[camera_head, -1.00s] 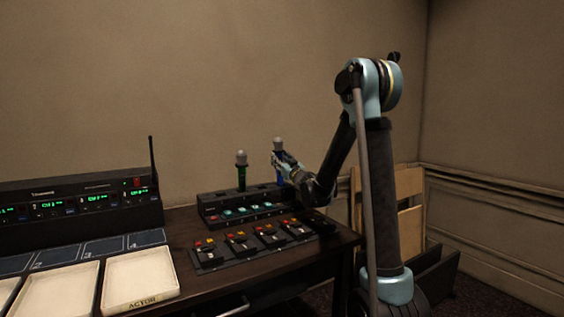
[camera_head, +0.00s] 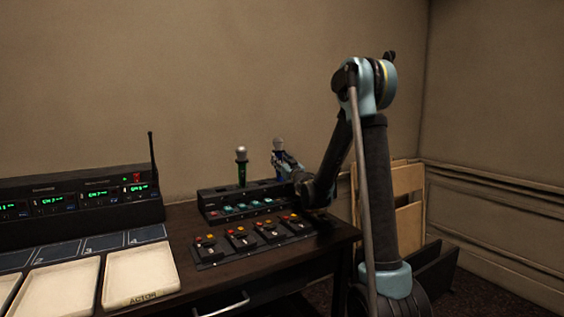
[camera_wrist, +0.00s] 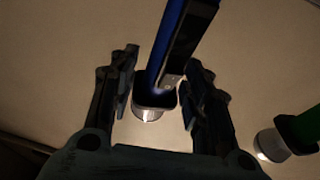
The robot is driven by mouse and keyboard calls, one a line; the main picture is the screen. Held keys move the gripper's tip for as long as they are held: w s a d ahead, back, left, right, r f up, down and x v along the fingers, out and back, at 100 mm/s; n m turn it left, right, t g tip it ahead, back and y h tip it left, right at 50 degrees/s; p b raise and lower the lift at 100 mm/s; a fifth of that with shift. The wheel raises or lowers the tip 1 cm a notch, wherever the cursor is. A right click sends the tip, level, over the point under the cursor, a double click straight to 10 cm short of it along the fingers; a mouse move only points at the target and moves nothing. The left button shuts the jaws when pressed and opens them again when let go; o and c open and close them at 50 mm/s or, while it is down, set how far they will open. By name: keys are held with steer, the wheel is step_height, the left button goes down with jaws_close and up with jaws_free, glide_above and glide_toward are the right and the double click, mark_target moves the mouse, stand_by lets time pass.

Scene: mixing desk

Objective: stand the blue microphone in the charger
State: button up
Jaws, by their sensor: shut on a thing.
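The blue microphone (camera_head: 278,147) has a silver head and stands about upright at the right end of the charger. In the wrist view its blue body (camera_wrist: 182,42) runs between my two fingers, with the silver head (camera_wrist: 148,114) below. My gripper (camera_head: 284,161) is shut on it; it also shows in the wrist view (camera_wrist: 158,92). The charger (camera_head: 205,208) is a long dark box with slots on top and lit buttons in front. My gripper and the charger's edge hide the microphone's foot, so I cannot tell whether it is in a slot.
A green microphone (camera_head: 242,168) stands in the charger to the left; its head shows at right in the wrist view (camera_wrist: 270,146). Switch boxes (camera_head: 240,240) lie in front. Receivers with an antenna (camera_head: 80,200) and cream trays (camera_head: 142,277) are at left. The wall is behind.

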steer(key=shift+f, duration=0.95)
stand_by(0.6)
steer(key=o, duration=1.4)
steer(key=shift+o, duration=0.2)
steer(key=o, duration=0.3)
steer(key=shift+o, duration=0.2)
steer(key=shift+s, duration=0.2)
steer(key=s+d+r, duration=0.1)
steer(key=s+d, duration=0.4)
steer(key=s, duration=0.3)
steer(key=shift+s, duration=0.25)
stand_by(0.5)
